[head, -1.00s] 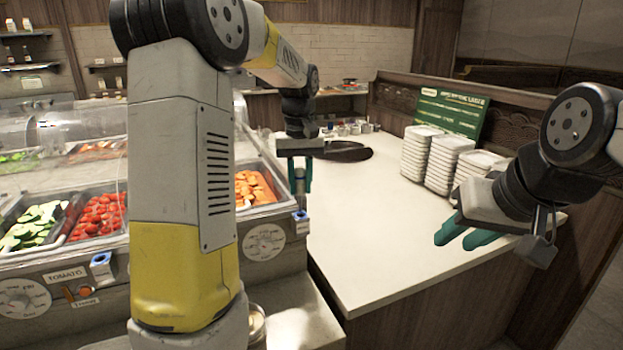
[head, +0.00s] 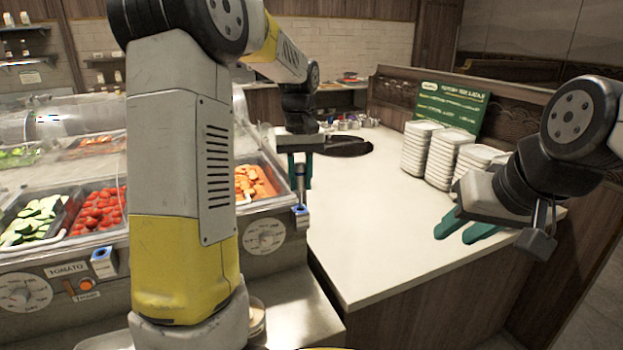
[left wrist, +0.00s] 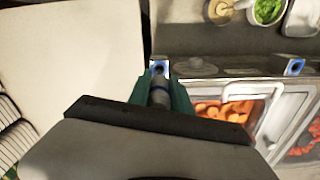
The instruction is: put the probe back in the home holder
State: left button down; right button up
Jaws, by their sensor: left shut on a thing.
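My left gripper (head: 300,172) is shut on the probe (head: 300,188), a slim grey rod held upright between teal fingers. The probe is right above a blue holder (head: 301,211) on the counter front, beside the carrot pan. In the left wrist view, the probe (left wrist: 159,93) points at that blue holder (left wrist: 159,67); whether its tip is inside, I cannot tell. A second blue holder (head: 103,262) sits near the tomato label, and shows in the left wrist view (left wrist: 293,67). My right gripper (head: 468,230) is open and empty over the right counter.
Food pans with cucumber (head: 35,220), tomato (head: 98,211) and carrot (head: 250,184) lie under a clear guard at left. The white counter (head: 370,235) is mostly bare. Stacked white plates (head: 440,155) and a green menu board (head: 452,106) stand at its back right.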

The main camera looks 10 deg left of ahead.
aim_at(301, 192)
pick_arm(q)
jog(key=shift+f, duration=2.65)
dwell(0.4)
jog(key=c, duration=1.1)
grip_release()
notch_tip(301, 192, up, 8)
jog(key=shift+f, duration=0.2)
jog(key=s+r+m+t, duration=0.1)
jog(key=s+t, duration=0.1)
jog(key=s, duration=0.5)
jog(key=s+d+r+m+t+h, duration=0.1)
jog(key=s+m+t, duration=0.1)
jog(key=s, duration=0.6)
jog(key=s+d+r+m+t+h, duration=0.1)
jog(key=s+t, duration=0.1)
jog(key=s, duration=0.6)
jog(key=shift+s+r, duration=0.15)
jog(key=shift+s, duration=0.05)
